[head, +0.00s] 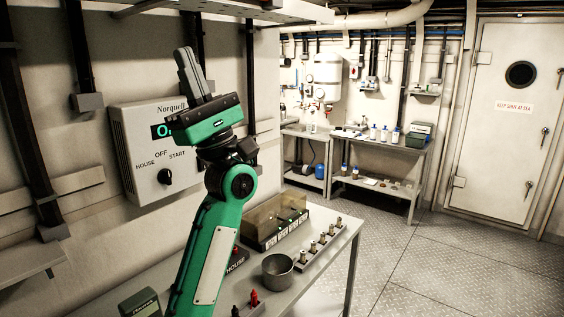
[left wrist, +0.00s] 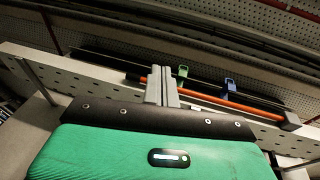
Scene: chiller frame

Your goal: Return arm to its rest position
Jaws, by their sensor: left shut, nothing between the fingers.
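My left arm (head: 208,245) rises from the bottom of the head view, green with black joints. Its gripper (head: 188,72) points up in front of the wall panel, with the grey fingers together and nothing between them. In the left wrist view the gripper (left wrist: 162,84) is also shut and empty, its fingers pointing toward a perforated shelf. My right gripper is not in view. The control box (head: 148,140) with a knob and the words HOUSE, OFF and START is on the wall behind the arm, partly hidden by the gripper.
A metal table (head: 325,262) below holds a clear-sided box (head: 262,222), a metal bowl (head: 278,271) and a row of small fittings (head: 318,248). An overhead shelf (head: 235,10) is above the gripper. An orange bar (left wrist: 225,102) with clips runs along the shelf. Floor at right is clear.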

